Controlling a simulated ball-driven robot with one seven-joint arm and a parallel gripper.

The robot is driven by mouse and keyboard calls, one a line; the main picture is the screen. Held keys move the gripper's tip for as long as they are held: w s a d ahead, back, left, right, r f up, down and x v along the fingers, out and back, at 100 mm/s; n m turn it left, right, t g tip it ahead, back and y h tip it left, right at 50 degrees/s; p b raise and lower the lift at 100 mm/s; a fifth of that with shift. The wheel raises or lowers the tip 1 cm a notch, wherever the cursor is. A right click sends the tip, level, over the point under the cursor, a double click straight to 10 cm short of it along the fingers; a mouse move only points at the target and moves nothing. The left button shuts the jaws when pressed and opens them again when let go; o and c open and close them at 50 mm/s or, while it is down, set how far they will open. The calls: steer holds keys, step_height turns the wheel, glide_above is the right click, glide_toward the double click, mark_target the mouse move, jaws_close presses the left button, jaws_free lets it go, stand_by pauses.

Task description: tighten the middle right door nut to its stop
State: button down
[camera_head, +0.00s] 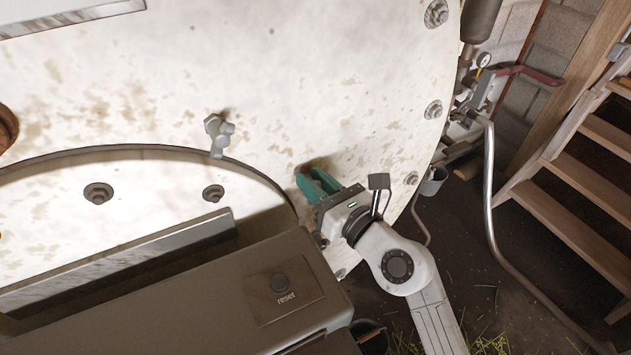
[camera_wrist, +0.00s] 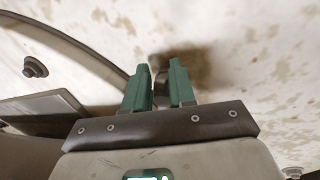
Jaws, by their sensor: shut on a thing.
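My gripper (camera_head: 309,178) has green fingers and reaches up against the pale, rust-stained still face, right of the round door's dark rim. In the wrist view the gripper (camera_wrist: 160,72) is shut on a small grey piece, the middle right door nut (camera_wrist: 158,75), mostly hidden between the fingers. In the head view the fingers hide this nut. How far it is turned cannot be seen. Another grey door nut (camera_head: 219,130) stands free at the upper edge of the door (camera_head: 150,185), up and left of my gripper.
Hex bolts line the still's outer rim, one bolt (camera_head: 411,178) close right of my gripper. A dark box with a reset button (camera_head: 281,283) fills the lower foreground.

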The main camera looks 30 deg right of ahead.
steer(key=shift+d+f, duration=0.1)
steer(key=shift+f, duration=0.05)
steer(key=m, duration=0.1)
steer(key=m+p, duration=0.1)
steer(key=m, duration=0.1)
steer(key=shift+d+f, duration=0.15)
steer(key=shift+d, duration=0.05)
steer(key=m, duration=0.1)
steer(key=m+t, duration=0.1)
steer(key=shift+d+f+m, duration=0.2)
steer(key=shift+f+m, duration=0.05)
steer(key=shift+m, duration=0.15)
steer(key=m, duration=0.3)
steer(key=shift+d+f+m+t+h+b, duration=0.2)
steer(key=shift+f+m+t+h+b, duration=0.1)
steer(key=shift+m+h+b, duration=0.1)
steer(key=shift+f+m+h+b, duration=0.15)
steer(key=shift+m+b, duration=0.15)
steer(key=shift+m, duration=0.65)
steer(key=shift+f+m+h+b, duration=0.15)
steer(key=shift+m+b, duration=0.15)
steer(key=shift+m, duration=0.65)
steer(key=shift+t, duration=0.3)
steer(key=c, duration=1.1)
jaws_free()
steer(key=shift+c, duration=0.2)
steer(key=shift+o, duration=0.6)
steer(key=shift+r, duration=0.25)
